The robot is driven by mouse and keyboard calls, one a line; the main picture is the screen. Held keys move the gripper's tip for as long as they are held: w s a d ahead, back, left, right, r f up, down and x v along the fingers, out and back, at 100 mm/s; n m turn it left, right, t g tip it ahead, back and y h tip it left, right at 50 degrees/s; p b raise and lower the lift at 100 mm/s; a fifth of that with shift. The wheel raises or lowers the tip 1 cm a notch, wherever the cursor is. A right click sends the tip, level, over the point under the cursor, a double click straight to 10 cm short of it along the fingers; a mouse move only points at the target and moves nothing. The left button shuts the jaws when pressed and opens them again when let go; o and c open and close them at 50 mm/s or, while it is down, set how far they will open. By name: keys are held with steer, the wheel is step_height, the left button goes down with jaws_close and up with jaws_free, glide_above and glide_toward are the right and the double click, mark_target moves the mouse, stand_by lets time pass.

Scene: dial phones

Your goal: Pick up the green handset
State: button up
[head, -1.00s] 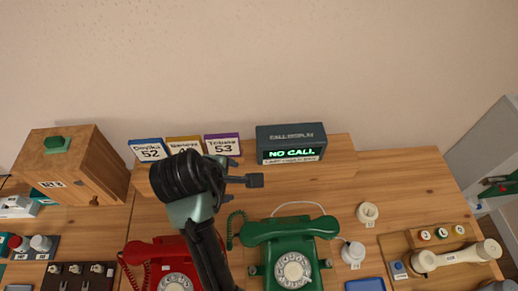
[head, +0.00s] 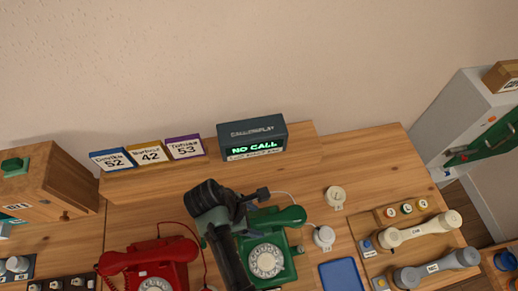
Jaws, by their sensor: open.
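The green handset (head: 284,217) lies across the top of the green dial phone (head: 283,269) on the wooden desk, in the head view. My gripper (head: 259,196) is open, in front of the handset's left part in the picture. My arm and gripper hide the left end of the handset and part of the phone's left side. One dark finger pad shows just above the handset; the other finger is not clear. I cannot tell the height gap between gripper and handset.
A red phone (head: 152,265) stands left of the green one. White knobs (head: 324,237), a blue tray (head: 343,275), a cream handset (head: 420,230) and a grey handset (head: 437,268) lie right. The call display (head: 253,137) and number cards (head: 148,152) stand behind.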

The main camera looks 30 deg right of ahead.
mark_target(259, 222)
steer(key=shift+x, duration=1.7)
jaws_close()
